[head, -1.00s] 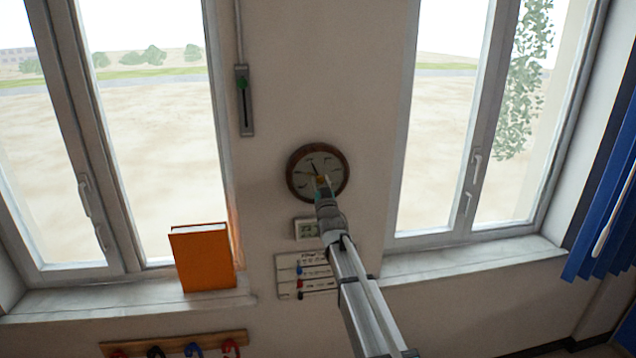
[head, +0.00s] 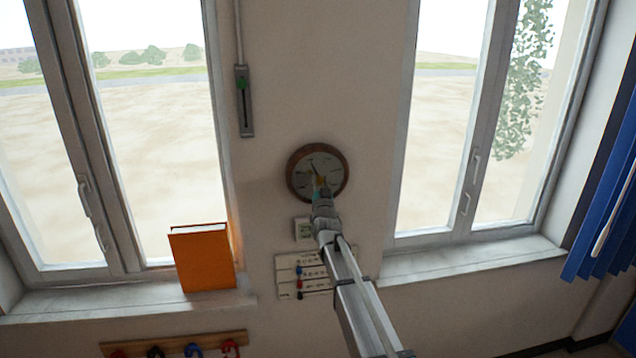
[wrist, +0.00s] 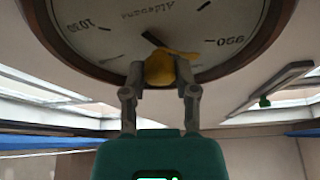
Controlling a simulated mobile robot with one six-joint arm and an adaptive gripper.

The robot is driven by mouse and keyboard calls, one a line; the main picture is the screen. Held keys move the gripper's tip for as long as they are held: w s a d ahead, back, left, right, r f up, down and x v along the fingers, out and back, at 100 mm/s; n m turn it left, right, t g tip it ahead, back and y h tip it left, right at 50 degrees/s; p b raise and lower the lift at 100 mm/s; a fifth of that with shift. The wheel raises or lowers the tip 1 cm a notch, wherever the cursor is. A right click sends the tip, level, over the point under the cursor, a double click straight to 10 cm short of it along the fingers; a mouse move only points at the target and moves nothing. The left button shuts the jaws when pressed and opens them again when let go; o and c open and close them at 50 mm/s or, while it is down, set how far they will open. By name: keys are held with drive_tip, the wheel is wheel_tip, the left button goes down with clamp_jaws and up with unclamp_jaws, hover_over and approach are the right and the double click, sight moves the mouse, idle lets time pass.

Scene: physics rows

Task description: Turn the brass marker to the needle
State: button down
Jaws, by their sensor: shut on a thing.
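A round barometer (head: 303,163) with a wooden rim and a pale dial hangs on the wall between two windows. Its dial (wrist: 110,45) fills the top of the wrist view, with the printing upside down. The brass marker (wrist: 160,69) has a yellow knob at the dial's centre and a pointer reaching right in the wrist view. The dark needle (wrist: 151,38) points up and left there, apart from the marker's pointer; the knob hides its lower part. My gripper (wrist: 160,84) is shut on the knob, one finger on each side. In the head view my gripper (head: 320,190) covers the lower dial.
A small display box (head: 303,230) and a chart with coloured pegs (head: 287,272) are on the wall below. A slider with a green knob (head: 244,100) is at upper left. An orange book (head: 203,258) stands on the left sill. Blue blinds (head: 610,190) hang at far right.

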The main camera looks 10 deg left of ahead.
drive_tip(key=shift+m+h+p, duration=0.3)
drive_tip(key=shift+m+h, duration=0.55)
drive_tip(key=shift+m, duration=0.95)
drive_tip(key=shift+m+h+p, duration=0.3)
drive_tip(key=shift+m+h, duration=0.55)
drive_tip(key=shift+m, duration=0.95)
drive_tip(key=shift+g, duration=0.3)
drive_tip(key=shift+c, duration=2)
unclamp_jaws()
drive_tip(key=shift+f, duration=0.1)
